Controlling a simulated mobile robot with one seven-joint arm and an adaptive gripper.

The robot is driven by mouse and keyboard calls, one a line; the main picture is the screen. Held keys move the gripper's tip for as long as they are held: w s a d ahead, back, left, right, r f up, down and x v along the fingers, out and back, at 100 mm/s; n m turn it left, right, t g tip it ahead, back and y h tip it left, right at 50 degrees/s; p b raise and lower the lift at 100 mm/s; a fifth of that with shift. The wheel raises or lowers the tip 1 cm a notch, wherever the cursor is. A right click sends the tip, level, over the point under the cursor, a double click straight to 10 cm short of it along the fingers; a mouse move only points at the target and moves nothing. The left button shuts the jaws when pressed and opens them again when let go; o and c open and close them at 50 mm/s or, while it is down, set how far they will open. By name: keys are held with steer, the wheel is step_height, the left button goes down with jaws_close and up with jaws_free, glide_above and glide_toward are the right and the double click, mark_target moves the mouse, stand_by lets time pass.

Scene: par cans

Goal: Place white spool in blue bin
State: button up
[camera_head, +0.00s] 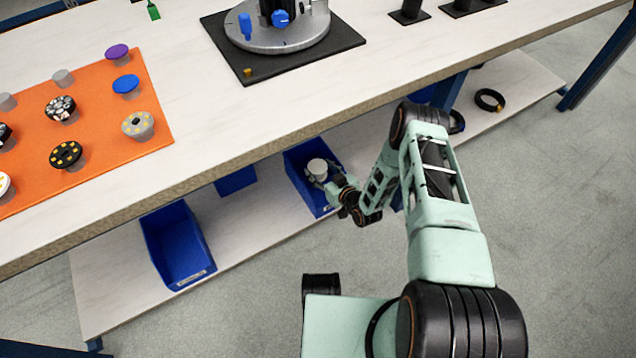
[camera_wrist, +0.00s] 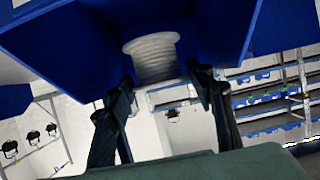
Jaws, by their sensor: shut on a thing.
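A white spool (camera_head: 317,168) shows at my gripper (camera_head: 326,180), over the opening of a blue bin (camera_head: 297,182) on the lower shelf. In the wrist view the white spool (camera_wrist: 153,57) is between the fingertips of my gripper (camera_wrist: 161,78), which is shut on it. The blue bin (camera_wrist: 225,25) fills the upper part of the wrist view behind the spool. I cannot tell whether the spool touches the bin.
Another blue bin (camera_head: 178,246) stands on the lower shelf (camera_head: 110,285) to the left. The worktop (camera_head: 240,125) overhangs the shelf, close to my arm. It bears an orange mat (camera_head: 100,165) with several knobs and a round fixture (camera_head: 277,32). A black ring (camera_head: 490,100) lies on the shelf at right.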

mark_target(320, 180)
step_height(320, 180, down, 7)
steer(key=shift+r+b, duration=0.2)
steer(key=shift+b, duration=1)
steer(key=shift+f, duration=0.2)
steer(key=o, duration=1.3)
steer(key=shift+r, duration=0.2)
